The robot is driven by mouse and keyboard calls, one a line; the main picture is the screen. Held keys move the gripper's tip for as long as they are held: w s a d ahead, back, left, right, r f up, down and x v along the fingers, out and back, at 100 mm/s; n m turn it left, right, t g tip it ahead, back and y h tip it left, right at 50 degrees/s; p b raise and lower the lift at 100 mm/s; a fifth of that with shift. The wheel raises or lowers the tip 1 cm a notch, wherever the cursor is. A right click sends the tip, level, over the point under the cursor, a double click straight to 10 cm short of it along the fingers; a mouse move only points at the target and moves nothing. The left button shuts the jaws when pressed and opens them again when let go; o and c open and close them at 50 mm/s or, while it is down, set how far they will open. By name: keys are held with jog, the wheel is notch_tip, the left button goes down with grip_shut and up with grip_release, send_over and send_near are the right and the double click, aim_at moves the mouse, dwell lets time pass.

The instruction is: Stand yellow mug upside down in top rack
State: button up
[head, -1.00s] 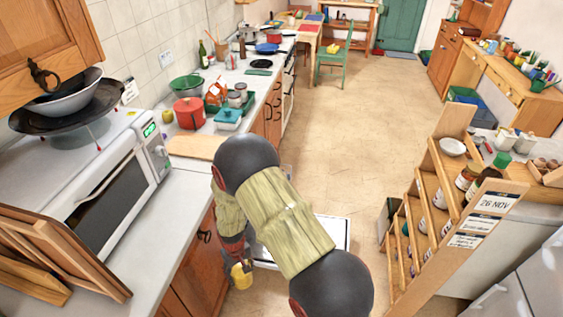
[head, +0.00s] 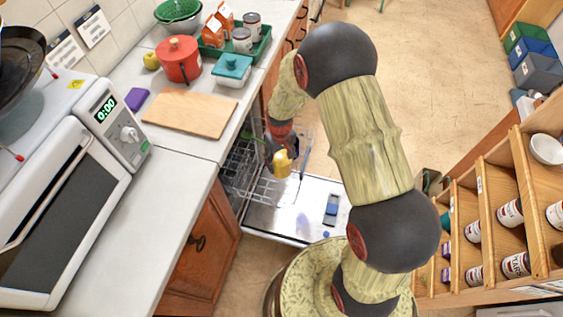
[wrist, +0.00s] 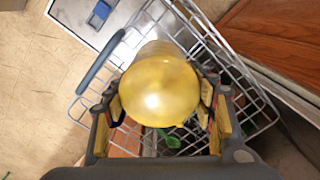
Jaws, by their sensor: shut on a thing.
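The yellow mug (wrist: 160,88) is held between the two fingers of my gripper (wrist: 160,108) in the wrist view; a rounded yellow surface faces the camera. In the head view the mug (head: 282,164) hangs below the end of my arm, by the open dishwasher. My gripper (head: 281,148) is shut on it. The white wire top rack (wrist: 255,108) lies beyond the mug in the wrist view, and the mug covers part of it. The rack (head: 243,165) shows partly in the head view. I cannot tell whether the mug touches the rack.
The dishwasher door (head: 290,212) lies open and flat with a blue-grey item on it. The counter (head: 120,215) is to the left, with a cutting board (head: 190,114). A wooden shelf of jars (head: 490,215) stands to the right. Open floor lies beyond my arm.

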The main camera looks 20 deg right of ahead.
jog(key=shift+f+b, duration=3.85)
jog(key=shift+f, duration=1.55)
jog(key=shift+f+b, duration=0.3)
jog(key=shift+f, duration=0.35)
jog(key=o, duration=1.6)
jog(key=shift+s, duration=0.1)
notch_tip(320, 180, up, 12)
jog(key=shift+r, duration=0.1)
